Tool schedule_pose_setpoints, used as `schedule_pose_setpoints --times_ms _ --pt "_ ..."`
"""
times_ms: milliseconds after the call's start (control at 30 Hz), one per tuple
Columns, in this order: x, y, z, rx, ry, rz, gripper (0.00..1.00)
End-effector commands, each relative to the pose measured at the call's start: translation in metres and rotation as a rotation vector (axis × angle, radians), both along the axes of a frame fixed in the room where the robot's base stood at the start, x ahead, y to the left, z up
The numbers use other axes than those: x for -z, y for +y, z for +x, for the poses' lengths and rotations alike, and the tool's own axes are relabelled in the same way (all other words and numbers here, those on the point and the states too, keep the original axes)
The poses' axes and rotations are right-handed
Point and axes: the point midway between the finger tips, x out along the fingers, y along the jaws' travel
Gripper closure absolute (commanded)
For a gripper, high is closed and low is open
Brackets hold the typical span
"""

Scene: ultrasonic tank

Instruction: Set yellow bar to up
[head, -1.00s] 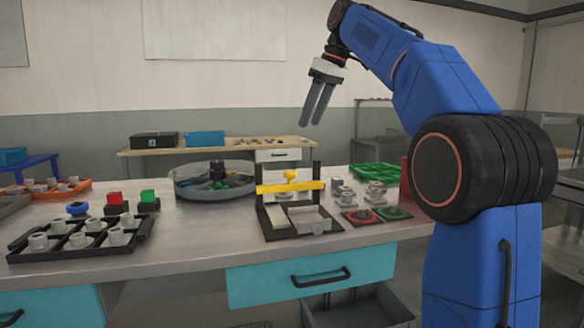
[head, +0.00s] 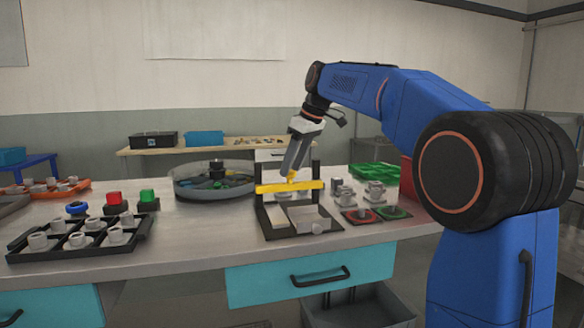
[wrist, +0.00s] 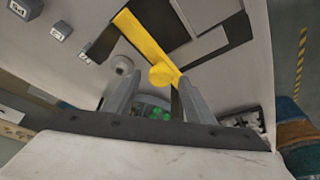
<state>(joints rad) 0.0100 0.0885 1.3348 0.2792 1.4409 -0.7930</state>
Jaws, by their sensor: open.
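The yellow bar (head: 290,187) lies level across the black frame (head: 316,170) on the workbench, at about half the frame's height in the head view. A yellow knob sits on the bar. In the wrist view the bar (wrist: 145,38) runs diagonally and the knob (wrist: 162,75) shows beyond and between the open fingers of my gripper (wrist: 161,98). I cannot tell whether a finger touches the knob.
A black tray of grey cups (head: 78,238) stands at the left. Red and green buttons (head: 147,199) and a round tub (head: 212,182) are behind it. Grey parts (head: 345,195) and a green crate (head: 374,176) are right of the frame.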

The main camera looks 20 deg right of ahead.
Motion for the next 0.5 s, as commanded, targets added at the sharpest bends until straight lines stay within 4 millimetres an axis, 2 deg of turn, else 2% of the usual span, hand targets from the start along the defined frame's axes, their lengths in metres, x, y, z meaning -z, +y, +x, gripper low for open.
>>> schedule_pose_setpoints --times_ms 133,400,433,500 --pt "0.007 0.002 0.0016 0.0 0.001 0.0 0.51" --pt "0.008 0.0024 0.0021 0.0 0.0 0.0 0.51" --pt "0.008 0.0024 0.0021 0.0 0.0 0.0 0.54" --pt "0.008 0.0024 0.0021 0.0 0.0 0.0 0.7"
